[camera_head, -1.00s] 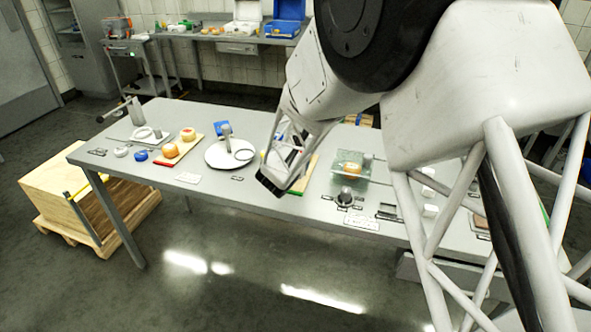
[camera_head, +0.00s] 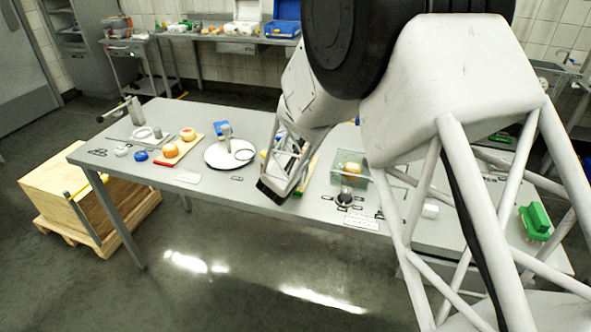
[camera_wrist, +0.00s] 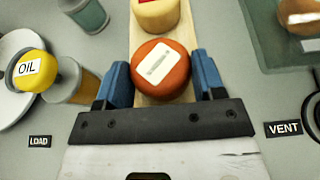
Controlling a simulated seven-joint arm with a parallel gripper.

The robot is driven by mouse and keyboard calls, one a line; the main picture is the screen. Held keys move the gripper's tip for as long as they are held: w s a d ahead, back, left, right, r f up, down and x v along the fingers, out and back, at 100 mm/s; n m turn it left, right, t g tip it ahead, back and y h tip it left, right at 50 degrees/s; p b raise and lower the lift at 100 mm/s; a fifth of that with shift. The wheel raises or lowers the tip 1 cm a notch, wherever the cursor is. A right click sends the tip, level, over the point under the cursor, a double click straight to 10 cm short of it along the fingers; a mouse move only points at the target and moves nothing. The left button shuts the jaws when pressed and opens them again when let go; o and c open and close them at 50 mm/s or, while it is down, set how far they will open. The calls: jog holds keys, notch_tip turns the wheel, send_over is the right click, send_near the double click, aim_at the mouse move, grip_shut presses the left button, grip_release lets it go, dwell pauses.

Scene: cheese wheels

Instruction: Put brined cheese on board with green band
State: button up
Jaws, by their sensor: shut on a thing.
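My gripper (camera_wrist: 161,78) has its blue fingers on both sides of an orange-red cheese wheel (camera_wrist: 175,86) with a pale label, and is shut on it. The wheel is over a narrow wooden board (camera_wrist: 141,40); I cannot tell whether it touches the wood. A pale yellow cheese (camera_wrist: 156,14) with a red mark lies further along this board. In the head view my gripper (camera_head: 270,192) hides much of the board (camera_head: 313,167); its band colour is not clear now. Another orange cheese (camera_head: 351,168) sits in the clear tank (camera_head: 338,178) to the right.
A board with a red band (camera_head: 166,163) at left carries two cheeses. A round white plate (camera_head: 213,160) with a grey device stands between.

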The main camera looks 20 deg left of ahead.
jog(key=shift+f, duration=0.1)
jog(key=o, duration=1)
jog(key=shift+c, duration=0.2)
jog(key=shift+v, duration=6.05)
jog(key=shift+w, duration=0.1)
